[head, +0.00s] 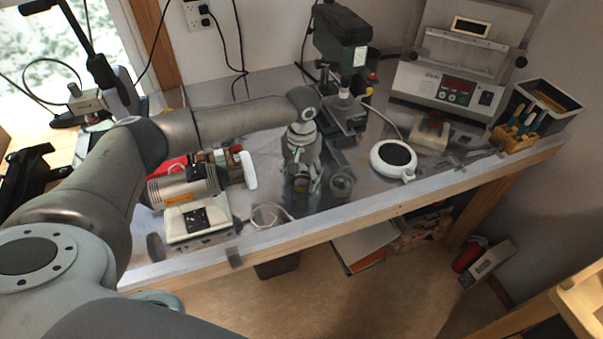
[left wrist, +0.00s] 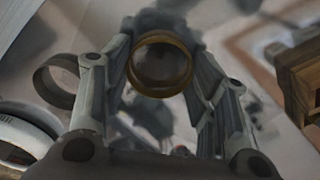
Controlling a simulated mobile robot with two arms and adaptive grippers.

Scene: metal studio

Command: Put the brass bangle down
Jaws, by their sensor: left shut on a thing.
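The brass bangle (left wrist: 160,91) is a round gold-brown ring, seen between the fingertips of my left gripper in the left wrist view. My left gripper (left wrist: 160,68) is shut on it. In the head view my left gripper (head: 301,188) points down over the metal-topped bench (head: 262,166), near its front edge. The bangle is small and mostly hidden by the fingers there, and I cannot tell whether it touches the bench. My right gripper is not in view.
A dark ring (left wrist: 57,82) shows left of the fingers in the left wrist view. On the bench, a motor-like machine (head: 185,188) stands left of the gripper, a green drill press (head: 341,40) behind, and a round white device (head: 393,160) to the right.

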